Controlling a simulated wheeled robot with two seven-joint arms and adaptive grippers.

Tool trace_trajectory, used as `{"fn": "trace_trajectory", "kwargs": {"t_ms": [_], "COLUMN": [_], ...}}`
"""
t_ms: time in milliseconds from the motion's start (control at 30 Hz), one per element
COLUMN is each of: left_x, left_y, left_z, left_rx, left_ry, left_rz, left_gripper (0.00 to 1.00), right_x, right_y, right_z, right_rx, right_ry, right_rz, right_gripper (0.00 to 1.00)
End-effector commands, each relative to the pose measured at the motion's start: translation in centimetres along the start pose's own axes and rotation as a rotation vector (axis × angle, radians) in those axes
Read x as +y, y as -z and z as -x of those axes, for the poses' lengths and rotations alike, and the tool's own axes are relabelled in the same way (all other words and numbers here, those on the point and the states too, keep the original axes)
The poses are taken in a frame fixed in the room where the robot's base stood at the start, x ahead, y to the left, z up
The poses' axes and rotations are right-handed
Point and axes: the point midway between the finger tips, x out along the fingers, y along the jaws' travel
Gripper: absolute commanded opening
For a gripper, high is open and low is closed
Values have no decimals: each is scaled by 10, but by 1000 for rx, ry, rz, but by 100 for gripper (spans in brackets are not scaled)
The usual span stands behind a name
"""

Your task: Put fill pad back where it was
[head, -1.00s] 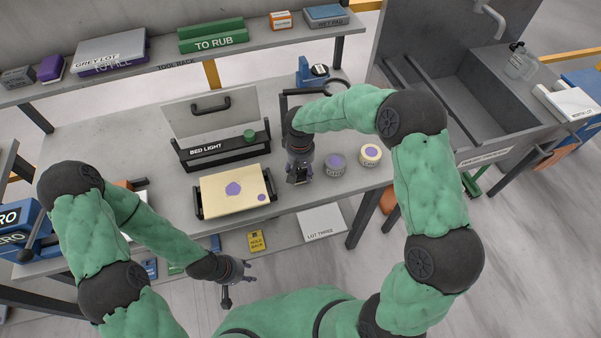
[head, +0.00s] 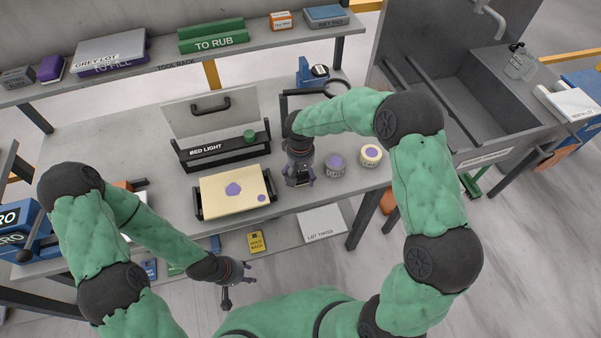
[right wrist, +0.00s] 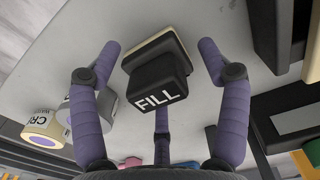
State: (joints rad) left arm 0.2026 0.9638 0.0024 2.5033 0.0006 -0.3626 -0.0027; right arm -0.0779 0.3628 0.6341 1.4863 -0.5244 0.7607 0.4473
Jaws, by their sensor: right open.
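The fill pad (right wrist: 158,85), a black block marked FILL with a cream layer on its far side, shows in the right wrist view. It sits on the grey slab between the spread purple fingers of my right gripper (right wrist: 160,47), with visible gaps at both sides. In the head view my right gripper (head: 299,182) points down at the bench, right of the light box, and hides the pad. My left gripper (head: 237,285) hangs in front of the bench, its fingers apart and nothing visible between them.
Two round tubs (head: 335,165) (head: 370,155) stand close right of my right gripper. The BED LIGHT box (head: 225,150) and a cream board with purple spots (head: 217,196) are to its left. A tool rack shelf (head: 165,75) runs behind; a sink (head: 460,100) is at right.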

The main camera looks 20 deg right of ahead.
Motion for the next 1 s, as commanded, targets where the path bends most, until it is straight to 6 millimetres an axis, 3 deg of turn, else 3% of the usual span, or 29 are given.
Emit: {"fn": "trace_trajectory", "kwargs": {"t_ms": [600, 800, 1000], "left_x": [7, 8, 8], "left_y": [-1, -1, -1], "left_z": [19, 21, 21], "left_rx": [0, 0, 0], "left_ry": [0, 0, 0], "left_rz": [0, 0, 0], "left_gripper": [40, 40, 40], "right_x": [0, 0, 0], "right_y": [0, 0, 0], "right_z": [106, 120, 122], "right_rx": [2, 1, 0], "right_ry": [0, 0, 0], "right_rz": [1, 0, 0], "right_gripper": [76, 76, 76]}}
